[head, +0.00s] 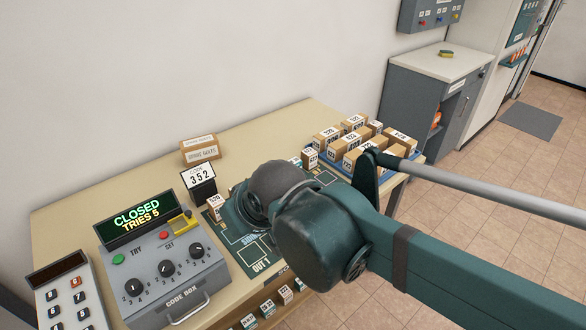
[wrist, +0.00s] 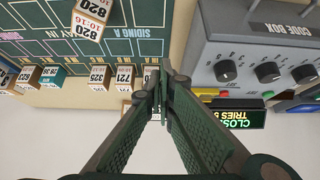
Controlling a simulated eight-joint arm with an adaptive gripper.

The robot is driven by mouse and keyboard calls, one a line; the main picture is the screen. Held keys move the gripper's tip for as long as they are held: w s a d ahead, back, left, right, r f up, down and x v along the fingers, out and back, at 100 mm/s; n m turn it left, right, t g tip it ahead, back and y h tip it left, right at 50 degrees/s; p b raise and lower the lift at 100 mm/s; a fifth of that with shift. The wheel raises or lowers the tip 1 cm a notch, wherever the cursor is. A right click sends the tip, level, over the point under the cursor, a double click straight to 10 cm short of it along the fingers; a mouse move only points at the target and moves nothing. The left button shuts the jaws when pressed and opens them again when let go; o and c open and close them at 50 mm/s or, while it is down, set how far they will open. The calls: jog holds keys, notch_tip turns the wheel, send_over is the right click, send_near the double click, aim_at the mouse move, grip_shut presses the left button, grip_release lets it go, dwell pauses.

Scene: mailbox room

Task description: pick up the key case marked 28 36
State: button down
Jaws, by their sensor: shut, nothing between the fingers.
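Another box marked 820 10:16 (wrist: 91,26) is nearer the top. My gripper (wrist: 162,98) is shut and empty, its fingertips meeting beside the row's right end, near boxes marked 825 (wrist: 100,75) and 721 (wrist: 124,73). In the head view, my arm hides the fingertips and much of the dark green mat (head: 256,250).
The grey code box (head: 166,272) reads CLOSED, TRIES 5, left of my arm. A keypad (head: 70,297) and a 352 card stand (head: 200,184) are also on the table (head: 110,195). A blue tray (head: 412,158) of labelled boxes is at the right. A grey cabinet (head: 432,72) stands beyond.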

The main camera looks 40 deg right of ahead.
dwell(0.4)
jog(key=c, duration=1.9)
grip_release()
jog(key=shift+c, duration=0.2)
jog(key=shift+r, duration=0.1)
jog(key=w+d+r+m+g+h+p, duration=0.3)
jog(key=w+d+m+p, duration=0.6)
jog(key=w+d, duration=0.35)
jog(key=w+d+f+m+g+p, duration=0.1)
jog(key=d+f+m+p, duration=0.1)
jog(key=d, duration=0.3)
jog(key=w+d+f+m+g+h+p, duration=0.1)
jog(key=w+d+f+m+p, duration=0.1)
jog(key=d+m+p, duration=0.2)
jog(key=w+d+f+m+g+p, duration=0.2)
jog(key=d+m, duration=0.1)
jog(key=d, duration=0.4)
jog(key=shift+d+h+p, duration=0.3)
jog(key=shift+d+p, duration=0.05)
jog(key=shift+p, duration=0.05)
jog(key=shift+f, duration=0.15)
